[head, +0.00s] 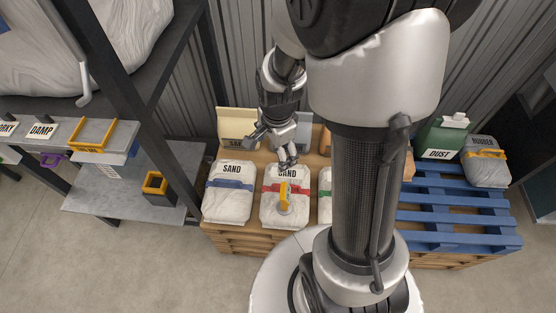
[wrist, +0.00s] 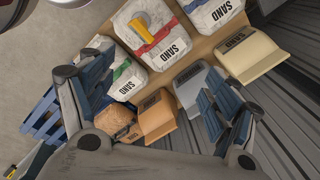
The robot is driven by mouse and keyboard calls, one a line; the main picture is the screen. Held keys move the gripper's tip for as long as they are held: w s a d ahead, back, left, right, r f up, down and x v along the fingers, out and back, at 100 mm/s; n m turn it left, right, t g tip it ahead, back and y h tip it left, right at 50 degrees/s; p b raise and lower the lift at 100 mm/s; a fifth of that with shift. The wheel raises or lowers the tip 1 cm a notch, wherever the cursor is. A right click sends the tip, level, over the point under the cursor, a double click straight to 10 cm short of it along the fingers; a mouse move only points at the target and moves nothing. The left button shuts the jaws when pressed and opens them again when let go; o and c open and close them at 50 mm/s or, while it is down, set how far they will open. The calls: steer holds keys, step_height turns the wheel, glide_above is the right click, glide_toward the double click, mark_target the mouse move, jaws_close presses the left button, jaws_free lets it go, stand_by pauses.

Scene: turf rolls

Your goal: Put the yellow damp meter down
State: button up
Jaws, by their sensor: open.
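The yellow damp meter (head: 284,193) lies on the middle sand bag (head: 273,210), which has a red stripe. The yellow meter also shows in the wrist view (wrist: 143,30), on top of the red-striped bag (wrist: 155,57). My gripper (head: 287,160) is open and empty. It is behind the meter in the head view, near the bag's far edge and apart from the meter. In the wrist view the two spread fingers of my gripper (wrist: 155,92) frame the bins, with the meter beyond them at the top.
A blue-striped sand bag (head: 229,203) is left, a green-striped one (wrist: 124,82) on the other side. Cream (wrist: 250,57), grey (wrist: 190,88) and orange (wrist: 155,119) bins stand behind. A shelf labelled DAMP (head: 42,131) is left; a blue pallet (head: 455,225) right.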

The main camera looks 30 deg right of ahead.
steer(key=s+a+r+n+t, duration=0.1)
steer(key=s+a+r+n, duration=0.2)
steer(key=s+r+n, duration=0.4)
steer(key=s+a+r+n+t, duration=0.2)
steer(key=s+a+r+n, duration=0.2)
steer(key=s+r+n, duration=0.4)
step_height(320, 180, up, 5)
steer(key=n, duration=0.2)
steer(key=shift+a+r+n, duration=0.15)
steer(key=shift+a+n, duration=0.15)
steer(key=shift+w, duration=0.1)
steer(key=shift+f, duration=0.2)
stand_by(0.9)
